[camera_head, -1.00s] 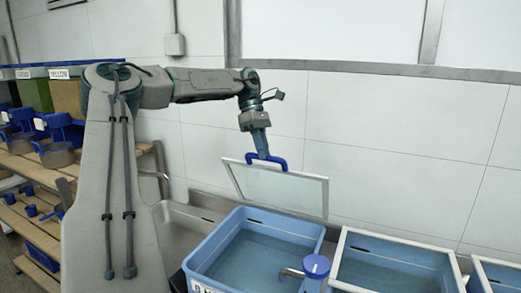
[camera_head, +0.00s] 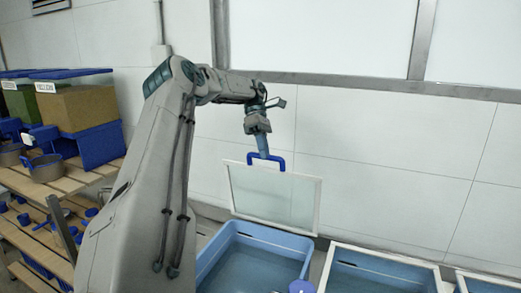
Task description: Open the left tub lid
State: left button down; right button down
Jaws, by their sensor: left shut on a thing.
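The left tub's lid (camera_head: 278,198) is a clear panel with a white frame. It stands raised and steep above the back rim of the blue left tub (camera_head: 270,237), whose inside shows. The lid's blue handle (camera_head: 283,164) is at its top edge. My left gripper (camera_head: 264,155) is shut on this handle, with the arm reaching in from the left. I cannot tell whether the lid's lower edge touches the rim. My right gripper is not in view.
More tubs with white frames, a middle one (camera_head: 324,270) and another (camera_head: 459,281), stand to the right. A wooden shelf (camera_head: 70,185) with blue-lidded boxes, pots and blue cups is on the left. A tiled wall (camera_head: 400,150) stands close behind the tubs.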

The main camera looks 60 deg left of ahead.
pick_arm(q)
jog(key=shift+w+a+f, duration=0.25)
jog(key=shift+w+f, duration=0.05)
jog(key=shift+f, duration=0.05)
jog(key=shift+w+a+f+p, duration=0.1)
jog(key=shift+w+p, duration=0.2)
jog(key=shift+p, duration=0.05)
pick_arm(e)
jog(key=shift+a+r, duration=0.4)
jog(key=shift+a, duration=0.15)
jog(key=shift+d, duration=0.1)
